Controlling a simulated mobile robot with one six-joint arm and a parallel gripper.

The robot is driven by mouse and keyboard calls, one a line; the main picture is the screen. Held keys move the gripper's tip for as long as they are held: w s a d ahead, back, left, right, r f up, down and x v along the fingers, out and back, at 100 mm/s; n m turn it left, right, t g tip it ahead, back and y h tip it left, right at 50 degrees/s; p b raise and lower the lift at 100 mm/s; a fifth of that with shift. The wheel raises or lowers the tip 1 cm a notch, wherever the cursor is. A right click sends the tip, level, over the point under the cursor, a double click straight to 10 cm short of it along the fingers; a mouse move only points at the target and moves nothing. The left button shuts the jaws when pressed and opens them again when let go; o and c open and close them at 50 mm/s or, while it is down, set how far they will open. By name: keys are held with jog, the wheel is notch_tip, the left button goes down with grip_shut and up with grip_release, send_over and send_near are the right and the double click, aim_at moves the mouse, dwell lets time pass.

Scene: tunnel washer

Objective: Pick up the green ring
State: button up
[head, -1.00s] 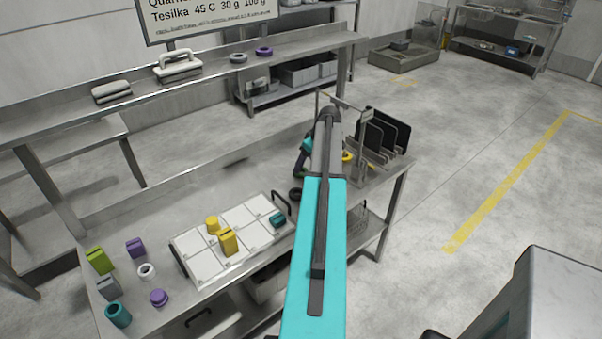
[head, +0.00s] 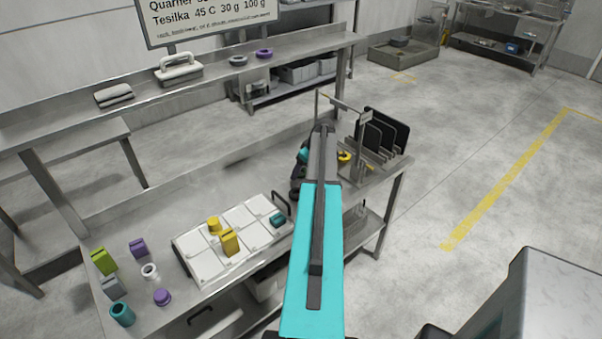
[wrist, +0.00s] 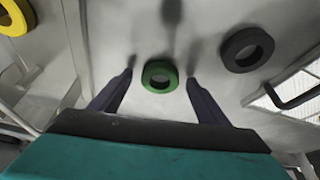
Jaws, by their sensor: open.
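The green ring (wrist: 160,76) lies flat on the metal table in the wrist view, between and a little beyond my two fingertips. My gripper (wrist: 160,77) is open, with one dark finger on each side of the ring and nothing held. How far above the ring the fingers are I cannot tell. In the head view my teal arm hides the green ring and most of my gripper.
A black ring (wrist: 247,49) lies right of the green one, and a yellow ring (wrist: 13,16) lies at the upper left. In the head view a white tray (head: 190,262) with blocks stands left of my arm. A rack with dark plates (head: 388,130) stands to the right.

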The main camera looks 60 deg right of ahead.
jog(key=shift+c, duration=0.4)
jog(key=c, duration=1)
jog(key=shift+r, duration=0.15)
jog(key=shift+c, duration=0.2)
jog(key=shift+r+b, duration=1)
jog(key=shift+r, duration=0.45)
jog(key=s+a+b, duration=0.1)
jog(key=s, duration=0.4)
jog(key=s+a+r+b, duration=0.1)
jog(key=s+a+b, duration=0.1)
jog(key=s, duration=0.3)
jog(key=s+a+r+b, duration=0.1)
jog(key=s, duration=0.4)
jog(key=shift+s+a+b, duration=0.1)
jog(key=shift+a+b, duration=0.25)
jog(key=shift+a, duration=0.05)
